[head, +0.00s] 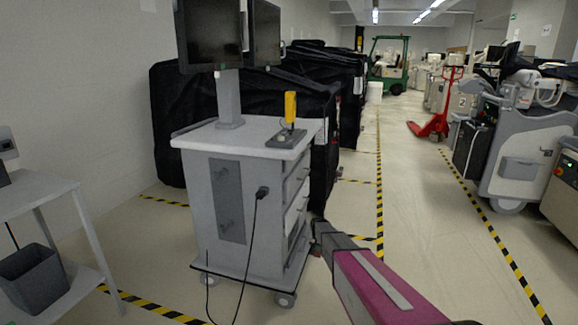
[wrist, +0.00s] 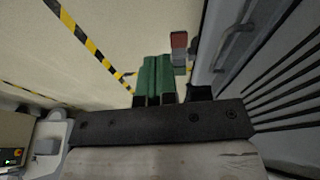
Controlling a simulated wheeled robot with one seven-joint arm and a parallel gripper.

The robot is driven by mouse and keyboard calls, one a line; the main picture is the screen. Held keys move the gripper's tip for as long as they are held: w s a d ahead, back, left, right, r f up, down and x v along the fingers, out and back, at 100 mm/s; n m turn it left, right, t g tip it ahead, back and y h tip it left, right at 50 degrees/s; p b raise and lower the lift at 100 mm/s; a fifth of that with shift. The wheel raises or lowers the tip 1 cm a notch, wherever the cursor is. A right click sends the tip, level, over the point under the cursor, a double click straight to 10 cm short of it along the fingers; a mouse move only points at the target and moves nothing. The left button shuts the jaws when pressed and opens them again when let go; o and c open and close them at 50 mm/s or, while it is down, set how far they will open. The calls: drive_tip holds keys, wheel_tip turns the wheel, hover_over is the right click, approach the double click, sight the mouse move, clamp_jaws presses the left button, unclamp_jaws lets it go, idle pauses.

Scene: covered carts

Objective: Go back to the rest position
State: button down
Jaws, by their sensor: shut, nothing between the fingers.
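My gripper (head: 319,232) is at the end of my magenta and grey arm, low beside the right side of the grey cart (head: 213,165). In the wrist view my gripper (wrist: 155,72) shows green fingers side by side, shut with nothing between them. The cart's side with its handle (wrist: 236,42) is close to the right of the fingers there. I cannot tell whether my gripper touches the cart. A small red and grey object (wrist: 180,45) shows just beyond the fingers; what it is I cannot tell.
The cart carries monitors (head: 210,35) and a yellow handheld tool (head: 290,106) upright on top. Black covered carts (head: 180,110) stand behind it. A white table (head: 50,190) with a grey bin (head: 35,278) is at left. A red pallet jack (head: 437,122) and machines stand right. The striped-tape aisle is clear.

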drive_tip(key=s+r+n+g, duration=0.1)
drive_tip(key=s+r, duration=0.6)
drive_tip(key=s, duration=0.6)
drive_tip(key=s+d+r+n+g, duration=0.1)
drive_tip(key=s+r, duration=0.5)
drive_tip(key=s, duration=0.6)
drive_tip(key=s+r+n+y, duration=0.1)
drive_tip(key=s+r, duration=0.6)
drive_tip(key=s, duration=0.6)
drive_tip(key=shift+s+d+r+g, duration=0.3)
drive_tip(key=shift+s+g, duration=0.05)
drive_tip(key=shift+g, duration=0.05)
